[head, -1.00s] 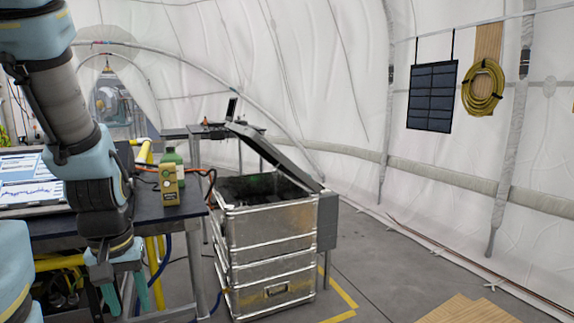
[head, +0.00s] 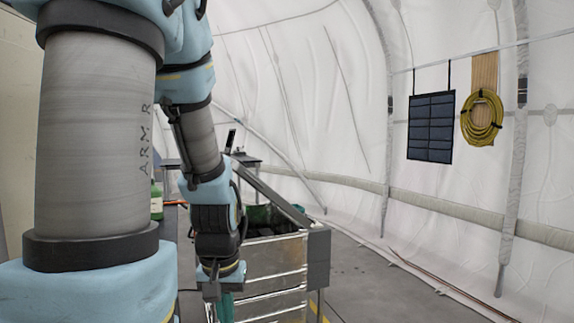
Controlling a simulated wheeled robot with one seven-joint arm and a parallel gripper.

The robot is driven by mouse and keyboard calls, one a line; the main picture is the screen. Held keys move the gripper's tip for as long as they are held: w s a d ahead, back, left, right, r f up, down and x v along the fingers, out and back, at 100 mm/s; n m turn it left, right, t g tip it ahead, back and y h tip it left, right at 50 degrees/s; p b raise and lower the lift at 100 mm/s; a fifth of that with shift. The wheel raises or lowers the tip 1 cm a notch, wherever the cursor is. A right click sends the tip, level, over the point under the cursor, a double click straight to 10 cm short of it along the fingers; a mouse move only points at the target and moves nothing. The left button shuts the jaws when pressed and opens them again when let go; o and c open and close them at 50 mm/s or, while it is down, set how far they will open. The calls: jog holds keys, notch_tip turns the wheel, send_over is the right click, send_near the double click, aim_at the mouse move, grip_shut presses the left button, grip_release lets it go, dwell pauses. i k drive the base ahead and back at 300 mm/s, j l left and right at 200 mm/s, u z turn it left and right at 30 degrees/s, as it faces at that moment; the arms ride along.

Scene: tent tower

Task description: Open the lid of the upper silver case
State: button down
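Dark green contents show inside, partly hidden by my arm. My gripper (head: 222,304) points down and overlaps the left part of the case's front in the picture. I cannot tell whether it touches the case. Its teal fingers are seen edge-on and cut by the lower picture edge, so their opening is unclear.
A small table (head: 246,160) with a device on it stands behind the cases. A green bottle (head: 156,202) shows in a gap beside my arm. My arm hides most of the left side. Grey floor (head: 385,285) to the right of the cases is clear, up to the white tent wall.

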aim_at(238, 167)
jog(key=i+l+z, duration=0.2)
jog(key=l+z, duration=0.15)
jog(key=z, duration=0.15)
jog(key=i+l+z, duration=0.2)
jog(key=l+z, duration=0.15)
jog(key=z, duration=0.15)
jog(key=i+l+z, duration=0.2)
jog(key=z, duration=0.3)
jog(key=i+l+z, duration=0.2)
jog(key=i, duration=0.55)
jog(key=i+u, duration=0.3)
jog(key=u, duration=0.15)
jog(key=i+u, duration=0.3)
jog(key=u, duration=0.15)
jog(key=i+u, duration=0.1)
jog(key=u, duration=0.3)
jog(key=i+u, duration=0.15)
jog(key=u, duration=0.3)
jog(key=i+u, duration=0.1)
jog(key=u, duration=0.3)
jog(key=i+l+u, duration=0.1)
jog(key=u, duration=0.35)
jog(key=i+l+u, duration=0.1)
jog(key=u, duration=0.3)
